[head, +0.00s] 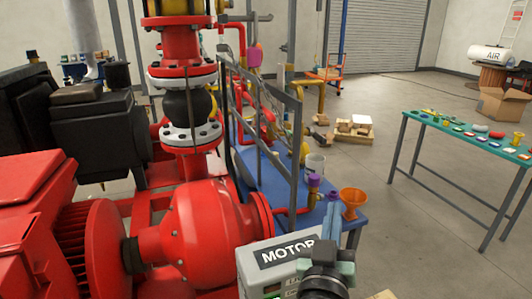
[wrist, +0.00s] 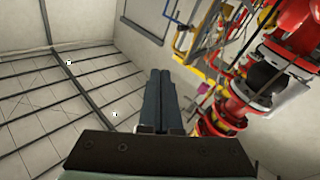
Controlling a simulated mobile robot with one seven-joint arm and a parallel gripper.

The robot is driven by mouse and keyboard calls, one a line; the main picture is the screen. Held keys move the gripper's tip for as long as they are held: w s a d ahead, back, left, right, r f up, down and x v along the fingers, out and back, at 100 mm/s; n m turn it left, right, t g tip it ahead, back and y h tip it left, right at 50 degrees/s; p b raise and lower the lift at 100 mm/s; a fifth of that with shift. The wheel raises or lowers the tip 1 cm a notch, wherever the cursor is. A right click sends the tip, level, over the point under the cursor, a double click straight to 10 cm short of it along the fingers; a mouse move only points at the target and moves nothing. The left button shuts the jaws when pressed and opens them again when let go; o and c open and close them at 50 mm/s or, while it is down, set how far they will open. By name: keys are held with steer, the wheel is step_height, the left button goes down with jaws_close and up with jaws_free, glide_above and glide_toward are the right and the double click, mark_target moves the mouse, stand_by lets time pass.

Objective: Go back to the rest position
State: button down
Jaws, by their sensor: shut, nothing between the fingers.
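My gripper (wrist: 161,74) shows in the middle of the wrist view, its two dark blue-grey fingers pressed together with nothing between them. In the head view my gripper (head: 333,212) is at the lower middle, fingers pointing up, in front of the blue bench and close to the orange funnel in the picture. The wrist view looks up at the ceiling and walls, with red pipework (wrist: 243,107) at the right. The fingers appear clear of the pipework.
The red pump (head: 205,235) and a grey MOTOR box (head: 270,262) are close at the left and bottom. A green table (head: 455,133) with small parts stands right, with clear floor between.

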steer(key=s+a+r+t+y, duration=0.1)
steer(key=s+a+r+t, duration=0.15)
steer(key=r, duration=0.75)
steer(key=s+a+r+t+y, duration=0.1)
steer(key=s+a+r+t, duration=0.15)
steer(key=r, duration=0.75)
steer(key=s+a+r+t+y, duration=0.1)
steer(key=s+a+r+y, duration=0.1)
steer(key=s+r, duration=0.4)
steer(key=s+a+r+t+y, duration=0.1)
steer(key=s+a+r+t, duration=0.1)
steer(key=s+a+r, duration=0.3)
step_height(320, 180, up, 3)
steer(key=shift+s+r+n+t+y, duration=0.15)
steer(key=shift+s+n+t+y, duration=0.2)
steer(key=shift+s, duration=0.3)
